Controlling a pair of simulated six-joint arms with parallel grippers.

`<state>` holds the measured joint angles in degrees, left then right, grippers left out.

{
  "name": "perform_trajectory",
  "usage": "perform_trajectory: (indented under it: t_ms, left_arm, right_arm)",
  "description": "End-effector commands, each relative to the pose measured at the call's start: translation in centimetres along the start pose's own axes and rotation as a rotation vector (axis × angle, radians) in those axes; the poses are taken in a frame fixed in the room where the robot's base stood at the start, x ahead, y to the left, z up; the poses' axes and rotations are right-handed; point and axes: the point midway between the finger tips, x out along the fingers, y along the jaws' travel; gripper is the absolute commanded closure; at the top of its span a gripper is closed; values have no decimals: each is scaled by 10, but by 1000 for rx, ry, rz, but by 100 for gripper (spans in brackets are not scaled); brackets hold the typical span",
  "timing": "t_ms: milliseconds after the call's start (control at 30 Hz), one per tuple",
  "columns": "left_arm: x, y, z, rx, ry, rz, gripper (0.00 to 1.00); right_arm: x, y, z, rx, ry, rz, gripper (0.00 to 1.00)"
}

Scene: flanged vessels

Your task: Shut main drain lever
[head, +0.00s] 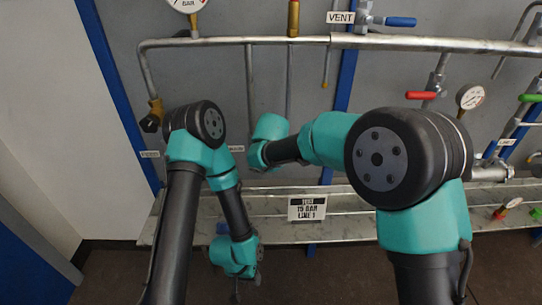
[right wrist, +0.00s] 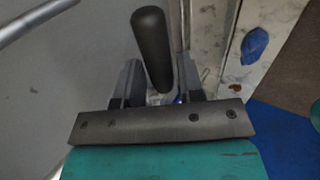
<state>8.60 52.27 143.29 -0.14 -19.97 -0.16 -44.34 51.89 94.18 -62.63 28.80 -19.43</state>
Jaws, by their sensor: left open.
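A dark rounded lever handle (right wrist: 150,40) stands up between the fingers of my right gripper (right wrist: 157,72) in the right wrist view. The fingers are apart, with a gap showing beside the handle; contact is hard to tell. I cannot confirm that this handle is the main drain lever, as no label shows in that view. In the head view my right arm's wrist hides the right fingers and this handle. My left gripper (head: 238,284) hangs low, open and empty, at the front edge of the shelf.
A long horizontal pipe (head: 240,40) crosses the back, with a blue vent lever (head: 400,22), a red lever (head: 421,95) and a gauge (head: 471,97). A blue part (right wrist: 253,45) lies right of the right gripper.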

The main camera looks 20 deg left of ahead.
Motion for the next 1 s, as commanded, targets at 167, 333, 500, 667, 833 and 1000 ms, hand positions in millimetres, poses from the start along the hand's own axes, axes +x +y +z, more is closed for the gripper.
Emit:
perform_trajectory:
  t_ms: [167,333,500,667,833,1000]
  left_arm:
    - [0,0,0,0,0,0,57]
    - [0,0,0,0,0,0,57]
    - [0,0,0,0,0,0,57]
    - [0,0,0,0,0,0,57]
    - [0,0,0,0,0,0,57]
    - [0,0,0,0,0,0,57]
  right_arm:
    - [-35,1,0,0,1,2,65]
    - [-68,1,0,0,1,3,65]
    - [-100,1,0,0,1,2,65]
    - [-128,1,0,0,0,3,65]
    - [-144,0,0,-1,-1,1,65]
    - [-148,0,0,-1,-1,0,65]
